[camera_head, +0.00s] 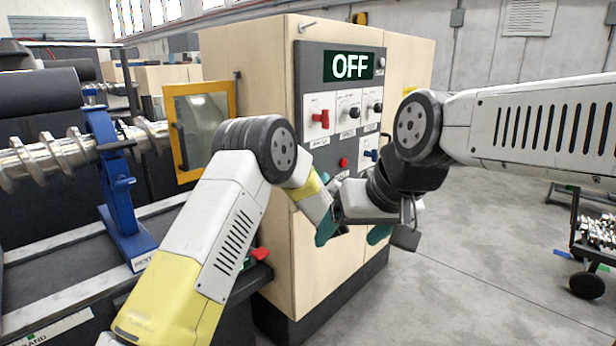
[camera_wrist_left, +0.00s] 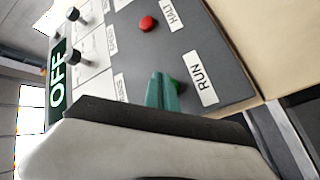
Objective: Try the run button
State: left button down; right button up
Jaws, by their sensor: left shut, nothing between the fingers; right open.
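The grey control panel (camera_head: 315,75) on the wooden cabinet carries a display (camera_head: 349,66) reading OFF. In the head view, only a little of my left gripper (camera_head: 341,175) shows, and the run button is hidden. My right gripper (camera_head: 353,233) is open and empty, lower and in front of the cabinet.
The red halt button (camera_head: 343,162) is near my left fingertips; it also shows in the left wrist view (camera_wrist_left: 147,23). Above it are a red switch (camera_head: 321,118) and black knobs. A yellow-framed window door (camera_head: 200,128) and a screw machine stand left.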

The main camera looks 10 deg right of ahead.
pick_arm(q)
jog(key=shift+w+a, duration=0.25)
jog(key=shift+w, duration=0.1)
jog(key=shift+w+a, duration=0.35)
jog(key=shift+w, duration=0.05)
dwell(0.9)
dwell(0.4)
jog(key=shift+s+d, duration=0.55)
jog(key=shift+s, duration=0.2)
jog(key=shift+s+d, duration=0.1)
jog(key=s+d, duration=0.1)
jog(key=s, duration=0.1)
jog(key=s+d, duration=0.1)
jog(key=d, duration=0.1)
jog(key=shift+s, duration=0.4)
jog(key=shift+a+r, duration=0.1)
